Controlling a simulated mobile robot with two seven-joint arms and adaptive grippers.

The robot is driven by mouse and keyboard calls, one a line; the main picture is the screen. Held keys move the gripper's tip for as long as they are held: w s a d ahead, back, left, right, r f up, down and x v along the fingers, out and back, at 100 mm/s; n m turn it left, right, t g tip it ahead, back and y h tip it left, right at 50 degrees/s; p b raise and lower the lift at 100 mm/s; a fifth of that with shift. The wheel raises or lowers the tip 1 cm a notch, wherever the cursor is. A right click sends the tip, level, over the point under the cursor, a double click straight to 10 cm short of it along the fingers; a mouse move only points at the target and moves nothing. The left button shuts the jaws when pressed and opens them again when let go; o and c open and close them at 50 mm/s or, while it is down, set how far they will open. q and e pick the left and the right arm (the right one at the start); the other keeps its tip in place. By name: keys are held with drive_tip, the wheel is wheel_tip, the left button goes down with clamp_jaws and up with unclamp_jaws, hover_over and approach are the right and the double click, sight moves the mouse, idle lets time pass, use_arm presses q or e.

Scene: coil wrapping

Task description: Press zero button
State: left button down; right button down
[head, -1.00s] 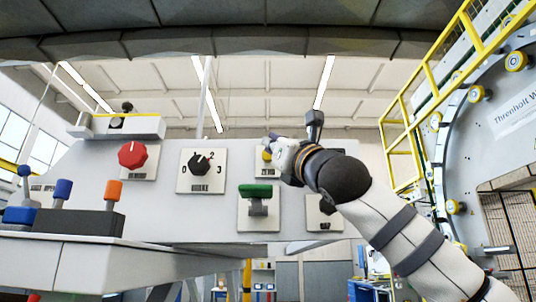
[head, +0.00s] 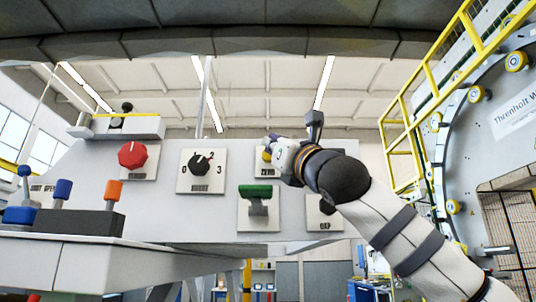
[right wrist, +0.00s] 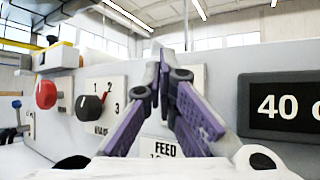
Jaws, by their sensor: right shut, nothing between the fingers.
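The plate labelled ZERO (head: 268,174) is on the grey control panel in the head view. A small yellow button (head: 266,155) shows on it, partly covered by my right gripper (head: 267,141). The gripper comes in from the right, shut and empty, with its tips in front of the button's upper part. I cannot tell whether they touch it. In the right wrist view the purple fingers of my right gripper (right wrist: 163,58) meet and hide the zero button. My left gripper is not in view.
Beside the button are a black dial (head: 201,162), a red knob (head: 132,155) and a green-topped lever (head: 256,196). The right wrist view shows a FEED label (right wrist: 166,148) and a display (right wrist: 285,106).

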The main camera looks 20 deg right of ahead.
drive_tip(key=shift+w, duration=0.1)
drive_tip(key=shift+w, duration=0.3)
drive_tip(key=shift+w+d, duration=0.25)
drive_tip(key=shift+w, duration=0.35)
idle(0.9)
drive_tip(key=shift+s, duration=0.1)
drive_tip(key=shift+s+a, duration=0.25)
drive_tip(key=shift+s, duration=0.6)
drive_tip(key=s, duration=0.2)
drive_tip(key=s+a, duration=0.1)
drive_tip(key=s, duration=0.2)
drive_tip(key=shift+a, duration=0.2)
